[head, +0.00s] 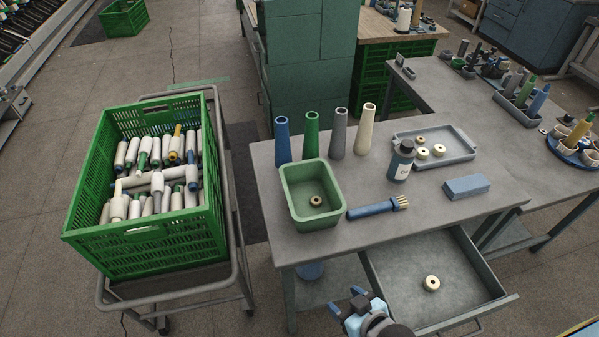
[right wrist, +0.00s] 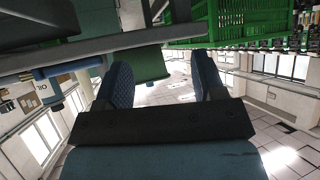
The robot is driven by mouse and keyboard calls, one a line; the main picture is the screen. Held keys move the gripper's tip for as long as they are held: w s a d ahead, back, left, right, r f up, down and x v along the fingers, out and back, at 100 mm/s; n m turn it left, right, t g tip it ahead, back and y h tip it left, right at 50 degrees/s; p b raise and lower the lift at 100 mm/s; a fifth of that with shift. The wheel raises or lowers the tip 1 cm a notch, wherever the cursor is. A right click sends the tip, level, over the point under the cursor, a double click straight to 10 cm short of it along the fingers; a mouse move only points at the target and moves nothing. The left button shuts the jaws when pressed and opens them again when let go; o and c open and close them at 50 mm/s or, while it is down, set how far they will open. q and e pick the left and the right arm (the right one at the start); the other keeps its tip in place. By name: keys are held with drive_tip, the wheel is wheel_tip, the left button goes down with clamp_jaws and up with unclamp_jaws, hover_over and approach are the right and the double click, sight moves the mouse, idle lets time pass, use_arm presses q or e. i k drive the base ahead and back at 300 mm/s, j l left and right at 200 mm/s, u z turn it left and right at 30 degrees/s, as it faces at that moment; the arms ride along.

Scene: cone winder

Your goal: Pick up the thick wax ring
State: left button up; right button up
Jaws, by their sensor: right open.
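Several pale rings with dark holes are in the head view. One ring (head: 432,283) lies flat in the open drawer (head: 385,262). Another, browner ring (head: 316,200) lies in the green bin (head: 291,190) on the table. A ring (head: 421,140), a second ring (head: 423,153) and a third ring (head: 438,151) lie in the grey tray (head: 462,152). I cannot tell for sure which is the thick one. My right gripper (head: 346,300) is open and empty, left of the drawer and below the tabletop; its spread fingers show in the right wrist view (right wrist: 163,82). My left gripper is not in view.
A green crate of bobbins (head: 150,245) stands on a trolley at left. The drawer floor is bare around its ring.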

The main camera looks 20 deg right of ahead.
sight(432, 283)
drive_tip(key=z, duration=1.85)
drive_tip(key=u, duration=0.7)
drive_tip(key=k+l+u, duration=0.15)
drive_tip(key=u, duration=0.3)
drive_tip(key=k+u, duration=0.45)
drive_tip(key=k, duration=0.5)
